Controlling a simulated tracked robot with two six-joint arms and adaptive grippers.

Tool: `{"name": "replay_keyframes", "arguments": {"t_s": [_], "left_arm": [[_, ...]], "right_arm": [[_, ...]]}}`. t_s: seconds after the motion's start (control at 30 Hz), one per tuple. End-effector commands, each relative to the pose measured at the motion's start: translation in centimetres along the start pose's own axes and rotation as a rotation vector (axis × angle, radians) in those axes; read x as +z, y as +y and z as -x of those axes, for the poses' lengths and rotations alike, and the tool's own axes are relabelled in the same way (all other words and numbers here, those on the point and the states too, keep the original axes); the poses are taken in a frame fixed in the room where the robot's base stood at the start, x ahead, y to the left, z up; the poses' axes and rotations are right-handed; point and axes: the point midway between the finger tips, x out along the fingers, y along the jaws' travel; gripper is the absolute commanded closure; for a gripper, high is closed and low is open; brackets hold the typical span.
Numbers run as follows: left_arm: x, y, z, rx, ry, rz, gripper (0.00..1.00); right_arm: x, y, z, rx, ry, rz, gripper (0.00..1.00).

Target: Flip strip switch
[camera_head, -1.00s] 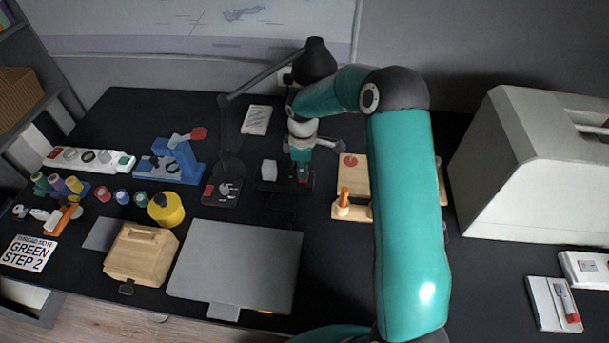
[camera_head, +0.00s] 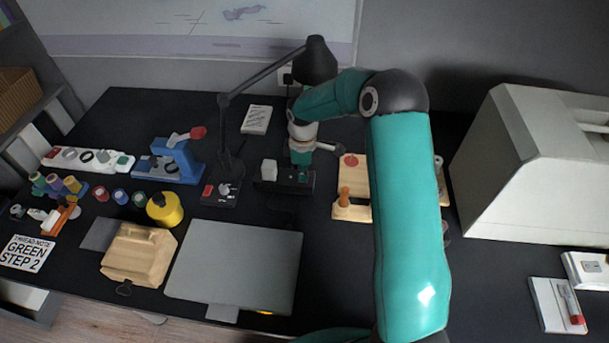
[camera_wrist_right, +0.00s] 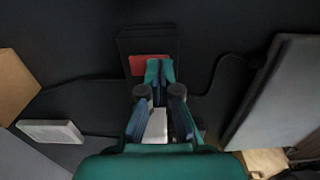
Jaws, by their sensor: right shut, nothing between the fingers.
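A low black power strip (camera_head: 264,186) lies on the desk under my right gripper, with a white block (camera_head: 269,170) standing at its left end. In the right wrist view the strip (camera_wrist_right: 135,43) has a red switch (camera_wrist_right: 140,65) on it. My right gripper (camera_head: 302,173) points down at the strip's right end. In the right wrist view its shut, empty fingertips (camera_wrist_right: 159,66) overlap the right part of the red switch. I cannot tell whether they touch it. The switch is hidden in the head view. My left gripper is not in view.
A desk lamp (camera_head: 315,60) stands behind and left of my right arm. A wooden board (camera_head: 355,176) lies right of the strip, and a grey laptop-like panel (camera_head: 235,265) lies in front. A large pale machine (camera_head: 530,165) takes up the right side.

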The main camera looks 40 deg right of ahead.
Motion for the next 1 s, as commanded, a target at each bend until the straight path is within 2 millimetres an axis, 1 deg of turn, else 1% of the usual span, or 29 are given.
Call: {"name": "replay_keyframes", "arguments": {"t_s": [0.13, 0.27, 1.0], "left_arm": [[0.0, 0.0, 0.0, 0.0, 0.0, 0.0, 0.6], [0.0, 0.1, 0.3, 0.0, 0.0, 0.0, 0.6], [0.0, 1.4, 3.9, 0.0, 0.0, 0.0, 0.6]], "right_arm": [[0.0, 0.0, -0.1, 0.0, 0.0, 0.0, 1.0], [0.0, 0.0, 0.4, 0.0, 0.0, 0.0, 1.0], [-0.1, 0.0, 6.3, 0.0, 0.001, 0.001, 1.0]]}}
